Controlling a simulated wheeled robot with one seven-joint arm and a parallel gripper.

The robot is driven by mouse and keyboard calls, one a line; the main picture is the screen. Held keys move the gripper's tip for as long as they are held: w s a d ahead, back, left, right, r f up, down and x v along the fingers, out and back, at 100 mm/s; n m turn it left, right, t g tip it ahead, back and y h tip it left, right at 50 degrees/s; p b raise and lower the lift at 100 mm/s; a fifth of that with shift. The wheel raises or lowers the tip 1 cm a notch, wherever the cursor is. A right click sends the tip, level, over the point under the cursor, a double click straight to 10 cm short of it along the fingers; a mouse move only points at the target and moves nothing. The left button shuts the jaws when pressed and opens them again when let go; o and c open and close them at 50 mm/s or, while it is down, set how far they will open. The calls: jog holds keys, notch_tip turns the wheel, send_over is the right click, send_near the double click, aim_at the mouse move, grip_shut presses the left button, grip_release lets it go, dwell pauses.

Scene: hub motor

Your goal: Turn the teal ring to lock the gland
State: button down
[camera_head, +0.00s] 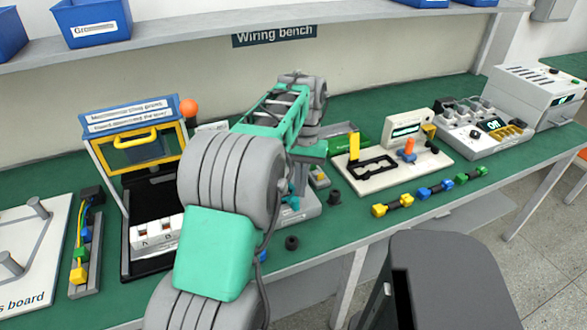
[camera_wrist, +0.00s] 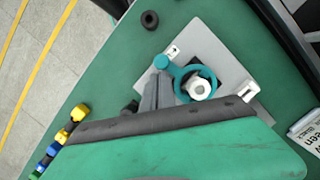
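The teal ring (camera_wrist: 183,74) lies around a white gland (camera_wrist: 201,88) on a grey base plate (camera_wrist: 232,72). A round teal knob (camera_wrist: 161,61) sticks out from the ring on its upper left in the wrist view. My gripper (camera_wrist: 159,77) has its grey fingers close together, their tips right by the knob and left of the ring. Whether they touch or grip the knob I cannot tell. In the head view, my arm covers most of this fixture; a bit of teal (camera_head: 291,203) and the plate (camera_head: 309,209) show beside it.
Black bushings (camera_head: 292,243) (camera_head: 334,197) stand near the plate. A white fixture with a yellow lever (camera_head: 354,146) and several coloured connectors (camera_head: 394,205) lie to the right. A yellow-framed box (camera_head: 135,144) stands left. The bench's front edge is close.

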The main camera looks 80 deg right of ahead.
jog(key=shift+w+a+f, duration=0.1)
jog(key=shift+w+a, duration=0.05)
jog(key=shift+a, duration=0.3)
dwell(0.4)
jog(key=d+p, duration=0.1)
jog(key=p, duration=0.1)
jog(key=s+d+r+p, duration=0.1)
jog(key=s+d+p, duration=0.1)
jog(key=p, duration=0.1)
jog(key=shift+s+d+r+p, duration=0.1)
jog(key=shift+d+r+p, duration=0.05)
jog(key=shift+d+p, duration=0.15)
jog(key=s+p+v, duration=0.1)
jog(key=p+v, duration=0.5)
jog(key=v, duration=0.3)
jog(key=shift+s, duration=0.1)
